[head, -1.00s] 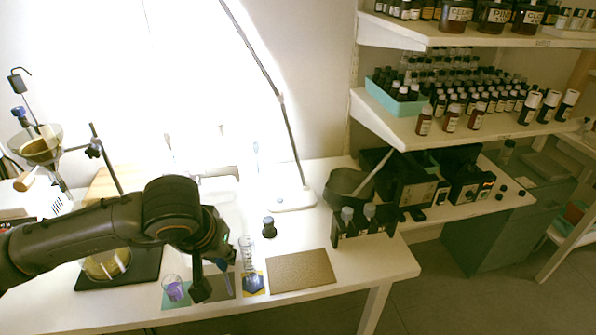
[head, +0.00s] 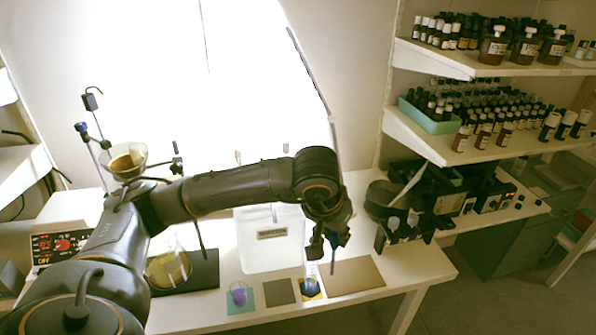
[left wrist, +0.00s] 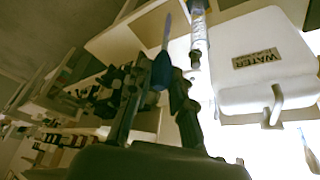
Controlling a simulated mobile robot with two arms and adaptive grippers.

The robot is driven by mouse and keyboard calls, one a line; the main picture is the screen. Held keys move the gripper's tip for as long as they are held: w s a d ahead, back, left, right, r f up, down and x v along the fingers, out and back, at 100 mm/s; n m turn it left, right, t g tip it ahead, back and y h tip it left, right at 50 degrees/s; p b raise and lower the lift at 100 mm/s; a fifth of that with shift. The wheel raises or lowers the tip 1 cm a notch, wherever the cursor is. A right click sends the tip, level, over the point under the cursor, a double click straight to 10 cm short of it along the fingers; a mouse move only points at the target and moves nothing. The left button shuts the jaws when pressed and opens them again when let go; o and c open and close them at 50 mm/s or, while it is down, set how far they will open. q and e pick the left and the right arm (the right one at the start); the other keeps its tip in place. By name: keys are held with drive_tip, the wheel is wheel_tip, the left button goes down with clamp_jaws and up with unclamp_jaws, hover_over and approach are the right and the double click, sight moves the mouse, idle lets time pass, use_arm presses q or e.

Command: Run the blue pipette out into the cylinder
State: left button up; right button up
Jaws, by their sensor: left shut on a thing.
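My left gripper (head: 325,246) is shut on the blue pipette (head: 334,252), whose tip hangs down over the near left part of the brown mat. In the left wrist view the pipette (left wrist: 161,72) sits between my fingers (left wrist: 160,95). The clear graduated cylinder (left wrist: 199,38) stands just beside the pipette there, apart from it in the picture. Whether the tip is over the cylinder's mouth cannot be told. My right gripper is not in view.
A white container (head: 262,256) labelled WATER stands behind. A beaker with purple liquid (head: 239,296) stands on a green mat, left of a bare grey mat (head: 280,291). A flask (head: 168,270) stands on a black plate. The brown mat (head: 357,275) is clear.

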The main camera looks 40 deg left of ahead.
use_arm(q)
drive_tip(key=w+a+r+p, duration=0.4)
drive_tip(key=a+r, duration=0.2)
drive_tip(key=a, duration=0.1)
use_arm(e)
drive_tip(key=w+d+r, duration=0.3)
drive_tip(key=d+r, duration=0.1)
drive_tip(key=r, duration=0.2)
use_arm(q)
drive_tip(key=shift+n, duration=0.3)
drive_tip(key=shift+s+a+f+b, duration=0.15)
drive_tip(key=shift+f+b, duration=0.95)
drive_tip(key=shift+f, duration=0.05)
drive_tip(key=shift+s+a+f+b, duration=0.1)
drive_tip(key=shift+s+f+b, duration=0.05)
drive_tip(key=shift+f+b, duration=0.95)
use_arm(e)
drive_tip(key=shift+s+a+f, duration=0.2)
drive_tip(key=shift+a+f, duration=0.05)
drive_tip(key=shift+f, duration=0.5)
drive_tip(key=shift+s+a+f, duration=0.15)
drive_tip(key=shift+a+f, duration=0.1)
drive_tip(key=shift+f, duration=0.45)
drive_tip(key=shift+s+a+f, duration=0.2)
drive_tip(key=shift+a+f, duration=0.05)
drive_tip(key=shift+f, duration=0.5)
use_arm(q)
drive_tip(key=shift+c, duration=0.3)
